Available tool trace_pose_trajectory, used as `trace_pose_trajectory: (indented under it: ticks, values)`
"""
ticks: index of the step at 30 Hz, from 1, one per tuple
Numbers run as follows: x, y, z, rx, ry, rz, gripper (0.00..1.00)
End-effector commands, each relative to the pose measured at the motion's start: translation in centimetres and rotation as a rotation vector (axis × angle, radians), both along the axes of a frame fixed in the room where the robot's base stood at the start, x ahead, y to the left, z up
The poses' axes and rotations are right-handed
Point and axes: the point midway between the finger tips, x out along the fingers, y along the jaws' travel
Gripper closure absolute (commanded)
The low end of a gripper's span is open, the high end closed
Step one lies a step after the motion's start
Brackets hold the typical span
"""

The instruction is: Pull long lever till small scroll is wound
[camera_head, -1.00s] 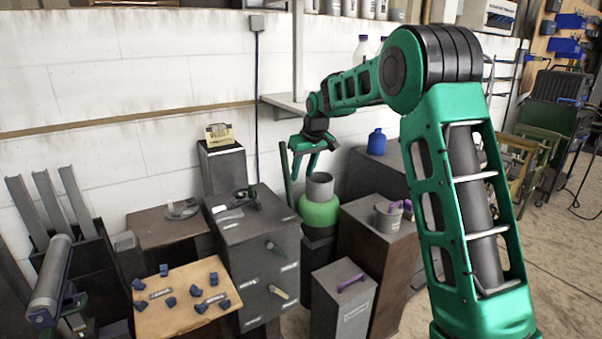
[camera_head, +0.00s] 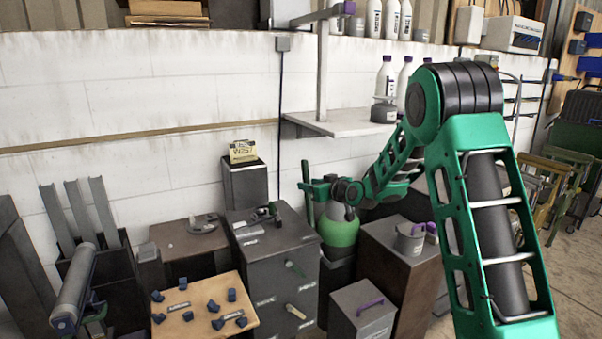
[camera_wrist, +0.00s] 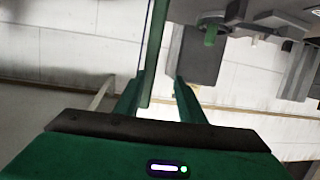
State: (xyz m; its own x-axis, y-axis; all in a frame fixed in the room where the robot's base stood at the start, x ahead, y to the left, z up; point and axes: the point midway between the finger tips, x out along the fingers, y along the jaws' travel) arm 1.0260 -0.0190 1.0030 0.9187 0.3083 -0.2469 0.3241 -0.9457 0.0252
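A tall, thin green rod (camera_head: 307,196), which may be the long lever, stands upright left of the green round vessel. My gripper (camera_head: 304,186) points left in the head view, level with the rod's upper part. In the wrist view the rod (camera_wrist: 156,45) runs down between my two parted fingers (camera_wrist: 160,88). I cannot tell whether either finger touches it. A small yellow lettered piece (camera_head: 242,151), possibly the small scroll, sits on a dark box against the wall; how far it is wound cannot be told.
The green vessel (camera_head: 338,230) stands right beside the rod, below my gripper. A grey drawer cabinet (camera_head: 272,262) stands to the left, with small handles on its front. A wall shelf (camera_head: 345,122) holding a dark tin is above my forearm. A purple-handled box (camera_head: 362,312) stands in front.

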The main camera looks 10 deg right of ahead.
Motion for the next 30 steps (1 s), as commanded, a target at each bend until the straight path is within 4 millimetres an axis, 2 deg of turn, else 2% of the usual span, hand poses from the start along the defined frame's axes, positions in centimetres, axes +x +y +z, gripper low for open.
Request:
trace_pose_trajectory:
  ticks: [6, 14, 19, 30]
  values:
    - [-0.2, -1.0, 1.2, 0.066, -0.161, -0.059, 0.64]
    - [-0.2, -1.6, 2.1, 0.095, -0.233, -0.093, 0.64]
    - [1.7, -1.0, 2.0, 0.092, -0.234, -0.091, 0.64]
    - [7.8, 0.3, 2.0, 0.093, -0.233, -0.092, 0.64]
